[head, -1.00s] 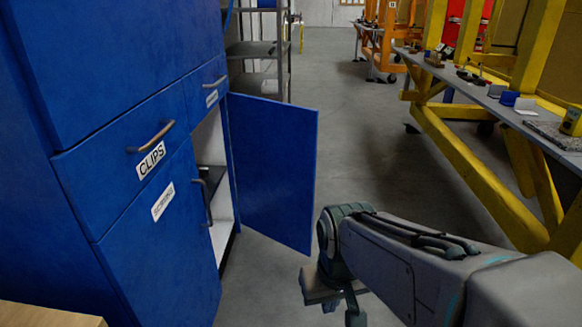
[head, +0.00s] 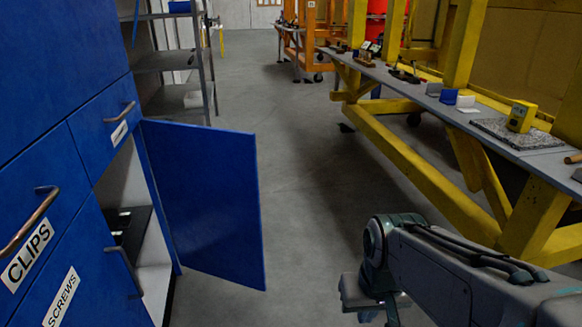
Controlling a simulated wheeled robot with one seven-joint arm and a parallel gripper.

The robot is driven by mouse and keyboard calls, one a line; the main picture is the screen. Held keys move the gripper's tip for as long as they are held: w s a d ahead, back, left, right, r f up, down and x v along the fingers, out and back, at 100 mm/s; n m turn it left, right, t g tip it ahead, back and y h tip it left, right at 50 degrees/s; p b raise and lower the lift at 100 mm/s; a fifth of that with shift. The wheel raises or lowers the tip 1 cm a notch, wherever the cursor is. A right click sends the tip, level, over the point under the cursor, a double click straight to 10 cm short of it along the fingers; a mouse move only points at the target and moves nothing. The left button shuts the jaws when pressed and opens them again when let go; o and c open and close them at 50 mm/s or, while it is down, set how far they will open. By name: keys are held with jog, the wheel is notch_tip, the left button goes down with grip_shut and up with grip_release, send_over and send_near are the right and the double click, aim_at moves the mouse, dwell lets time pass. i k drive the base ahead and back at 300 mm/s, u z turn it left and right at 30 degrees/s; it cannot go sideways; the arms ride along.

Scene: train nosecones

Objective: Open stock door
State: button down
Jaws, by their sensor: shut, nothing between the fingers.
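The blue cabinet (head: 60,100) stands at the left. Its right lower door (head: 205,200) is swung wide open and sticks out into the aisle; no label shows on its visible face. The lower door marked SCREWS (head: 75,290) is shut, with a grey handle (head: 122,272) at its right edge. Behind the opening, a white inner wall and a dark shelf (head: 128,228) show. My gripper (head: 372,300) is partly in view at the bottom, right of the open door and apart from it. It is shut and empty, its fingertips mostly cut off by the frame.
Drawers, one marked CLIPS (head: 35,220), sit above the lower doors. A grey shelf rack (head: 170,60) stands behind the cabinet. A yellow-framed workbench (head: 430,165) with small items lines the right side. The grey floor (head: 290,150) between them is clear.

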aim_at(206, 178)
jog(key=z, duration=0.05)
jog(key=i, duration=0.95)
jog(key=u, duration=0.55)
jog(key=i, duration=0.45)
jog(key=u, duration=0.35)
